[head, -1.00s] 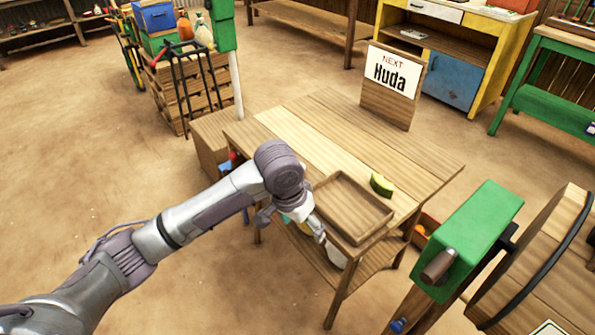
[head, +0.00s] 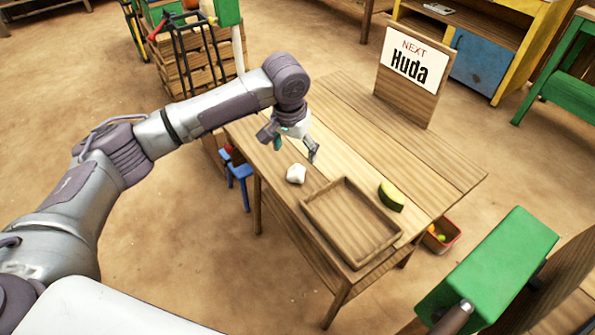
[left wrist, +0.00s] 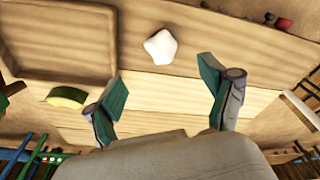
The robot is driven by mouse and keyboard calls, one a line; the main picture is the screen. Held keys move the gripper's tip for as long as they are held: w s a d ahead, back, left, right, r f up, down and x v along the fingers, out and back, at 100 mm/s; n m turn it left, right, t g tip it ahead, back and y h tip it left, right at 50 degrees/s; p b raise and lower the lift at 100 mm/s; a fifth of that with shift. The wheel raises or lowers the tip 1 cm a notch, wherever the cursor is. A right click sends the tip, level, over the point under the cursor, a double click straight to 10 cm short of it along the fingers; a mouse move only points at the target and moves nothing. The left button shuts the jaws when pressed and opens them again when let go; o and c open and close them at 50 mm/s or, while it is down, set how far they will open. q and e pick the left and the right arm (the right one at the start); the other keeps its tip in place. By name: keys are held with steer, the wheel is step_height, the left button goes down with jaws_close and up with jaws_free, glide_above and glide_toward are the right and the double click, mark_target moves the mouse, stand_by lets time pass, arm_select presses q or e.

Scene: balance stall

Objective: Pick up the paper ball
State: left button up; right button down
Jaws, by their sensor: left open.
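My left gripper (head: 292,147) is open and empty above the table, behind the ball in the head view. In the left wrist view its two green-padded fingers (left wrist: 168,88) are spread wide, apart from the ball. My right gripper is not in view.
An empty wooden tray (head: 311,205) lies right of the ball, with a green and yellow wedge (head: 391,196) beside it. A "NEXT Huda" sign (head: 411,66) stands at the back of the table (head: 350,140). A green block (head: 490,268) is at lower right.

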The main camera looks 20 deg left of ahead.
mark_target(296, 168)
arm_select(q)
steer(key=f, duration=0.3)
steer(key=shift+w+f, duration=0.1)
steer(key=shift+w, duration=0.15)
steer(key=shift+w+f, duration=0.1)
steer(key=shift+f, duration=0.8)
steer(key=f, duration=0.3)
steer(key=shift+w+f, duration=0.25)
steer(key=shift+f, duration=0.35)
steer(key=shift+c, duration=0.4)
steer(key=c, duration=0.8)
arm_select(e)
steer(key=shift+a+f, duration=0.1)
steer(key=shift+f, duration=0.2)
